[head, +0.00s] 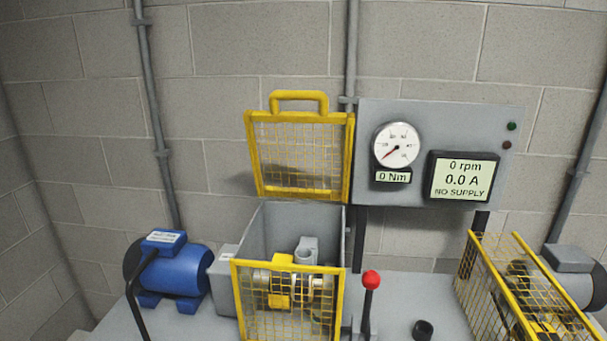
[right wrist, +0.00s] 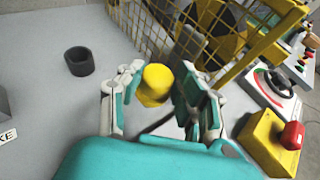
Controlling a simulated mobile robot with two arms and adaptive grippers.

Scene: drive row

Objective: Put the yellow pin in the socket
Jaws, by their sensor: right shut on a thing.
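The yellow pin (right wrist: 154,85) sits between the fingers of my right gripper (right wrist: 158,88) in the right wrist view. The gripper is shut on it, and its thick yellow end shows. The pin's lower part is hard to make out. A short, dark, hollow cylinder (right wrist: 79,61), which looks like the socket, stands open-topped on the grey bench, left of the gripper and apart from the pin. It also shows at the bottom of the head view (head: 423,330). Neither gripper shows in the head view.
A yellow mesh guard (right wrist: 150,35) stands just beyond the gripper. In the head view, a red-knobbed lever (head: 371,280) stands left of the socket. Bench around the socket is clear.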

